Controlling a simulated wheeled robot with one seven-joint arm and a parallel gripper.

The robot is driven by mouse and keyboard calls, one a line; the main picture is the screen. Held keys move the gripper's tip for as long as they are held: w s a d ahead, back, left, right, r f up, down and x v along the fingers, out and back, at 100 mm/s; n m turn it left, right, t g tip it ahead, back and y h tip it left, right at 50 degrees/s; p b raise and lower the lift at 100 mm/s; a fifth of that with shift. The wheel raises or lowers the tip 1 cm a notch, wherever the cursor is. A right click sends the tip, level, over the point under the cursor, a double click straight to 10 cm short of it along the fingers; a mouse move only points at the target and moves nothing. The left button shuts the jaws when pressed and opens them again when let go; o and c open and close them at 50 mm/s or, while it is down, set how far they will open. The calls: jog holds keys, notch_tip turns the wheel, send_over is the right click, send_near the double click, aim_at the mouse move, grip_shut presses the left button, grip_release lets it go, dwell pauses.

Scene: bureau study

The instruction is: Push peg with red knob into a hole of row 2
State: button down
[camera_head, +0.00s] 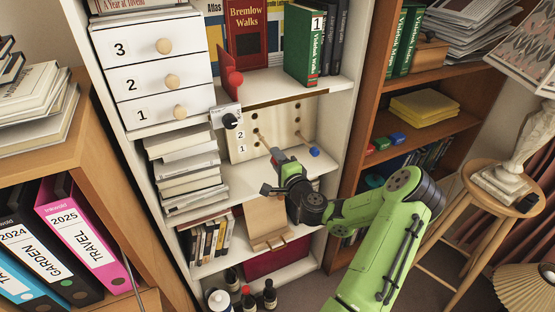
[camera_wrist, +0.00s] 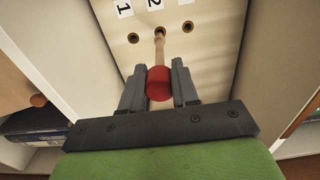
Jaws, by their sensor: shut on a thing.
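The peg with the red knob (camera_wrist: 159,88) is between the fingers of my gripper (camera_wrist: 159,75), which is shut on the knob in the wrist view. Its pale wooden shaft (camera_wrist: 160,50) points at the hole beneath the label 2 and meets the board there. I cannot tell how deep the tip sits. The pale hole board (camera_wrist: 205,45) has an empty-looking hole on each side of the shaft. In the head view, my gripper (camera_head: 277,160) is in front of the board (camera_head: 292,122), and the knob is mostly hidden.
A blue-knobbed peg (camera_head: 314,152) sticks out at the board's lower right. Stacked books (camera_head: 185,165) stand left on the shelf. Cabinet side walls flank the board closely.

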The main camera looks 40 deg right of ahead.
jog(key=shift+p+x, duration=0.9)
jog(key=shift+x, duration=0.7)
dwell(0.6)
jog(key=shift+w+d, duration=0.1)
jog(key=shift+w, duration=0.2)
jog(key=shift+w+d+p, duration=0.1)
jog(key=shift+w+p, duration=0.25)
jog(key=shift+c, duration=1.4)
grip_release()
jog(key=shift+s, duration=0.1)
jog(key=shift+b+v, duration=0.8)
jog(key=b+v, duration=0.3)
jog(key=v, duration=0.5)
jog(key=shift+b, duration=0.4)
